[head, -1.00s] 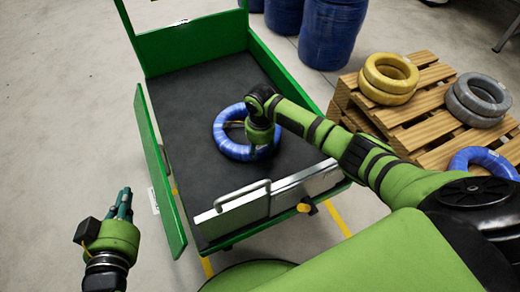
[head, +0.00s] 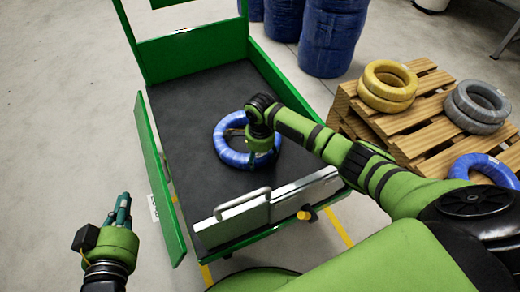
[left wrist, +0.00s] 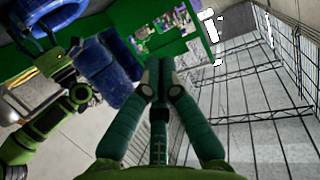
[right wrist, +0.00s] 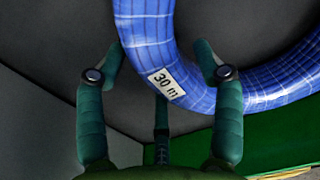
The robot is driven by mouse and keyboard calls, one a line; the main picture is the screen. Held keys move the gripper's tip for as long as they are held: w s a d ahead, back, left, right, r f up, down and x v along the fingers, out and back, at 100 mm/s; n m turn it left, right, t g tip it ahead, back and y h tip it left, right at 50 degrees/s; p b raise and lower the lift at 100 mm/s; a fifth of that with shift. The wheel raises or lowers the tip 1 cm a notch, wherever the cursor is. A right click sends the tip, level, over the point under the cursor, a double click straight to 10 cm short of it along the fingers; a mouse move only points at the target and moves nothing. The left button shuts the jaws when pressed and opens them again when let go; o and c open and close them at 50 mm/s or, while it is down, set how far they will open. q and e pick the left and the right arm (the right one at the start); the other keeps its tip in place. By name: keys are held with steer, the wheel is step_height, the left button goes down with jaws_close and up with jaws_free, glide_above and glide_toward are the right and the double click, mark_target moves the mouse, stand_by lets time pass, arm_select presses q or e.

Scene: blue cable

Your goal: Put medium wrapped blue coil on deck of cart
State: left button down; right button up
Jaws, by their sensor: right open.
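The blue wrapped coil (head: 232,157) lies flat on the dark deck of the green cart (head: 190,115), near the middle. My right gripper (head: 262,152) is low over the coil's right part in the head view. In the right wrist view my right gripper (right wrist: 160,58) is open, its fingers spread on either side of the coil's band (right wrist: 150,35) with the "30 m" label. I cannot tell if the fingers touch the coil. My left gripper (head: 124,203) hangs empty left of the cart; its fingertips (left wrist: 159,65) are together in the left wrist view.
A wooden pallet (head: 430,120) on the right holds yellow coils (head: 388,97), grey coils (head: 470,122) and another blue coil (head: 470,160). Blue drums (head: 333,40) stand behind. A silver front panel (head: 240,217) and green side walls edge the deck. Deck room is free around the coil.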

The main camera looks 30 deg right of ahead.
step_height(320, 180, up, 3)
steer(key=shift+r+p, duration=0.1)
steer(key=shift+p, duration=0.7)
step_height(320, 180, up, 3)
steer(key=shift+p, duration=0.65)
step_height(320, 180, up, 3)
steer(key=shift+p, duration=0.6)
arm_select(q)
steer(key=s+a+f+g+y, duration=0.1)
steer(key=s+a+f+g, duration=0.1)
steer(key=s+f+g, duration=0.1)
steer(key=s+a+f+n+g+y, duration=0.1)
steer(key=s+f+g, duration=0.3)
steer(key=f, duration=0.4)
steer(key=s+a+f+g+y, duration=0.1)
steer(key=s+a+f+g, duration=0.2)
steer(key=s+f, duration=0.3)
steer(key=shift+a+g+p, duration=0.25)
steer(key=shift+g+p, duration=0.2)
steer(key=shift+g, duration=0.15)
arm_select(e)
steer(key=shift+r, duration=1.4)
